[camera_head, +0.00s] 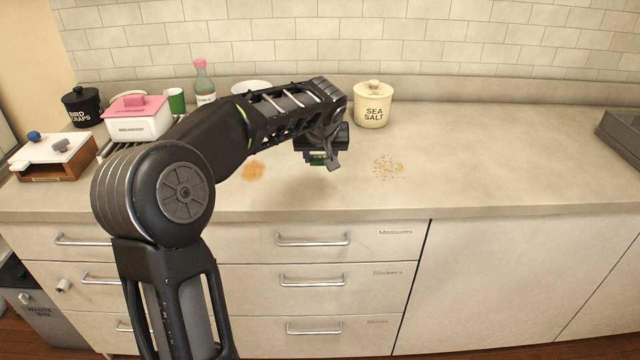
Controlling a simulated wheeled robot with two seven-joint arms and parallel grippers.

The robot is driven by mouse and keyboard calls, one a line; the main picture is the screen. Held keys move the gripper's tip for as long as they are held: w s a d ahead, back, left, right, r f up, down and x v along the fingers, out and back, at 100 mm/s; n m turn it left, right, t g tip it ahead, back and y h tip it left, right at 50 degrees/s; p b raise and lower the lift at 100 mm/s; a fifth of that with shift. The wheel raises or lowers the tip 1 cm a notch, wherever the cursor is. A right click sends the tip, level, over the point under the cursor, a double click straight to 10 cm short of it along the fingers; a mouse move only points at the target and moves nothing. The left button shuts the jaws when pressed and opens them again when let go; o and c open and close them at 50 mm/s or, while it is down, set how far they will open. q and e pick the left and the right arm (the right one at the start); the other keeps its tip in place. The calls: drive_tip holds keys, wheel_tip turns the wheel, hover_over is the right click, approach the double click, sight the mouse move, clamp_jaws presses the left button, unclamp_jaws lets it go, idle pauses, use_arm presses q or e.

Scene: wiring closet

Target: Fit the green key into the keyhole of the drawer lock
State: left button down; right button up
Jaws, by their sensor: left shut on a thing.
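My left gripper (322,162) hangs pointing down over the middle of the counter, shut on a small green thing, which I take to be the green key (317,157). Most of the key is hidden by the fingers, so its shape and tilt cannot be told. A short pale cylinder (63,286) sticks out of the middle drawer front at the far left, left of my arm. It looks like the drawer lock, but its keyhole is too small to make out. The gripper is well apart from it, higher and to the right. My right gripper is not in view.
The counter (500,160) is clear on the right, with crumbs (387,166) near the middle. A sea salt jar (371,104), bottle (204,82), pink-lidded breakfast box (138,118) and wooden box (52,158) stand behind or left. Drawer handles (313,240) protrude below. A waste bin (40,315) stands lower left.

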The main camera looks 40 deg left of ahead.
use_arm(q)
drive_tip(key=shift+d, duration=0.15)
drive_tip(key=s+d+f+m+h, duration=0.1)
drive_tip(key=s+d+f+m, duration=0.1)
drive_tip(key=d, duration=0.6)
drive_tip(key=s+d+f+m+t+h, duration=0.1)
drive_tip(key=s+d+f+m+h, duration=0.1)
drive_tip(key=d, duration=0.6)
drive_tip(key=s+d+f+m+h, duration=0.1)
drive_tip(key=s+d+f+m, duration=0.1)
drive_tip(key=d+f, duration=0.4)
drive_tip(key=d+m, duration=0.1)
drive_tip(key=d, duration=0.2)
